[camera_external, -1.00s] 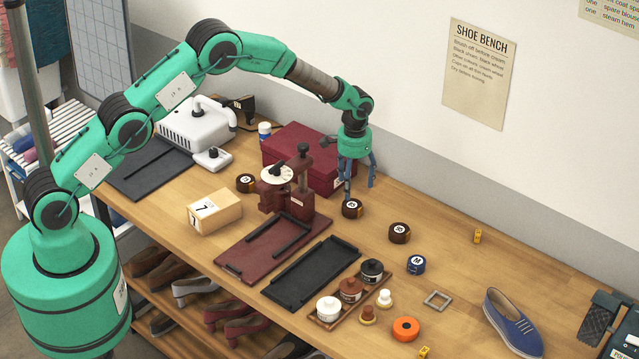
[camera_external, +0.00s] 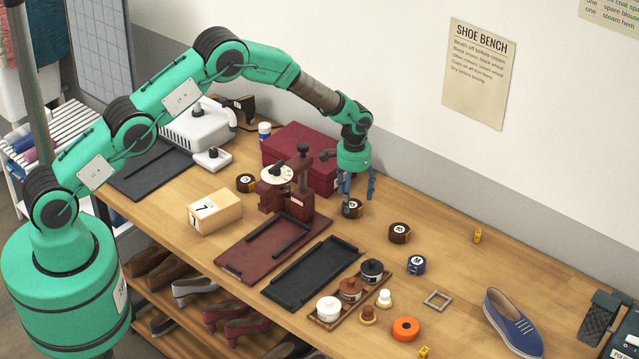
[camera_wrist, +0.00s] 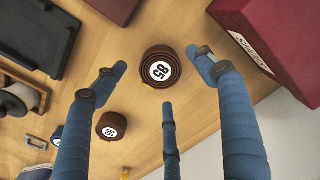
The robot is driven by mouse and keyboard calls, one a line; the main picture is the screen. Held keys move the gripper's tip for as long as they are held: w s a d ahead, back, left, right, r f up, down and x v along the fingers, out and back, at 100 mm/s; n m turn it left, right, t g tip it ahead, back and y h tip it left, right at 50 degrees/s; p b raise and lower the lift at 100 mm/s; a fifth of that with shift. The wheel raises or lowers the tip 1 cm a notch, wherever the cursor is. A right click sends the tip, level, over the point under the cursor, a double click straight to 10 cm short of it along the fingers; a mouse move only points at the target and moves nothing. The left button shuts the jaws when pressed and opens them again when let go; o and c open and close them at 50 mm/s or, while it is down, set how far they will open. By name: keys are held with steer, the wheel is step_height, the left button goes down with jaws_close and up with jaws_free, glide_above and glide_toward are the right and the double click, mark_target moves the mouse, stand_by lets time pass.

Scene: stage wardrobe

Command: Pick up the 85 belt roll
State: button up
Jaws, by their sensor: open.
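The 85 belt roll is a dark brown coil with a white label reading 85. In the wrist view the 85 belt roll (camera_wrist: 160,67) lies on the wood between the tips of my blue fingers, with a bare gap around it. In the external view the 85 belt roll (camera_external: 352,209) is partly covered by the fingers. My gripper (camera_external: 357,194) is open and empty, pointing down just above the roll. Its spread fingers also frame the roll in the wrist view (camera_wrist: 160,78). Contact with the roll cannot be seen.
A second brown roll (camera_external: 400,232) and a blue roll (camera_external: 416,264) lie to the right. A dark red box (camera_external: 300,150) and a maroon press (camera_external: 287,187) stand close on the left. Bare wood lies toward the wall.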

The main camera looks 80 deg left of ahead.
mark_target(352, 204)
steer(key=shift+f, duration=2)
steer(key=shift+c, duration=0.5)
steer(key=c, duration=1.2)
